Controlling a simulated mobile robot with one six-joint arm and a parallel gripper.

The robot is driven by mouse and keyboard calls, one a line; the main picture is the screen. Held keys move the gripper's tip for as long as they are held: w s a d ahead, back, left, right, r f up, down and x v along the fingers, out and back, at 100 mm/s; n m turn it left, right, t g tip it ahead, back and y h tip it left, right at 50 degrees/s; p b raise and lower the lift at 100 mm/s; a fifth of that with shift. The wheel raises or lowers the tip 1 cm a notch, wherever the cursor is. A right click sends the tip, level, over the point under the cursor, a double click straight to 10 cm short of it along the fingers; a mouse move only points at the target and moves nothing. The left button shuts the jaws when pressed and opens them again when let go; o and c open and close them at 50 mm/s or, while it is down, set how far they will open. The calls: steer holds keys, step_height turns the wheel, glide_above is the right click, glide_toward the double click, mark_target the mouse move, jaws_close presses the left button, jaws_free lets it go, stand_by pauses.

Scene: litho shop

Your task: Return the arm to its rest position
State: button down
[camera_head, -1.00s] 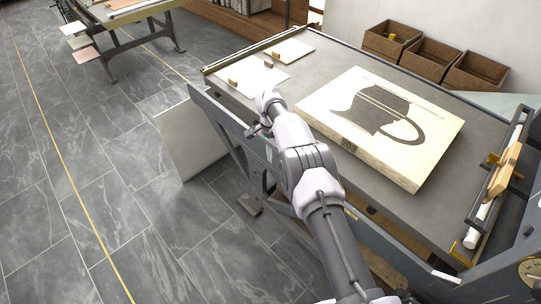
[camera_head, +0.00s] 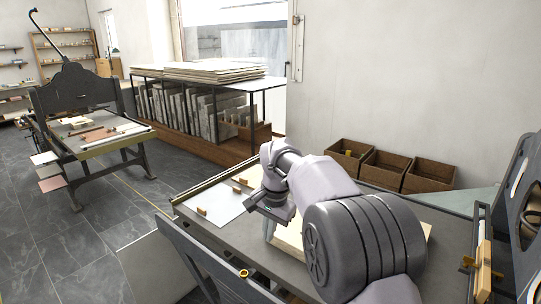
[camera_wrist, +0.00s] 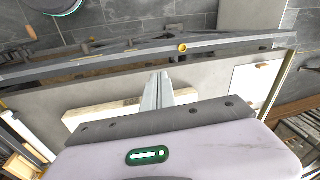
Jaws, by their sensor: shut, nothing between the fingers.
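My arm is raised and bent over the grey press bed (camera_head: 330,283) in the head view, with the wrist at mid-picture. My gripper (camera_head: 268,234) points down over the bed, its tips small and partly hidden. In the wrist view my gripper (camera_wrist: 157,82) shows its two fingers together, with nothing between them. The pale stone block (camera_head: 289,244) lies on the bed behind my arm, mostly hidden. Its edge also shows beside the fingers in the wrist view (camera_wrist: 88,113).
A white sheet (camera_head: 219,205) with small wooden blocks (camera_head: 202,211) lies on the bed's left end. Brown bins (camera_head: 430,172) stand along the back edge. A rack of slabs (camera_head: 200,110) and another press (camera_head: 75,95) stand farther off. Floor at left is clear.

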steer(key=s+d+r+t, duration=0.1)
steer(key=s+d+r, duration=0.25)
steer(key=s, duration=0.35)
steer(key=s+d+r+n+t, duration=0.1)
steer(key=s+d+r, duration=0.1)
steer(key=s+r, duration=0.4)
steer(key=s+d+r, duration=0.3)
steer(key=s, duration=0.4)
steer(key=s+d+f+t, duration=0.1)
steer(key=s+f, duration=0.1)
steer(key=s, duration=0.5)
steer(key=s+d+f+t, duration=0.1)
steer(key=s+f, duration=0.2)
steer(key=s, duration=0.5)
steer(key=shift+s+d+f+n+y, duration=0.25)
steer(key=shift+d+n+y, duration=0.05)
steer(key=shift+n+y, duration=0.1)
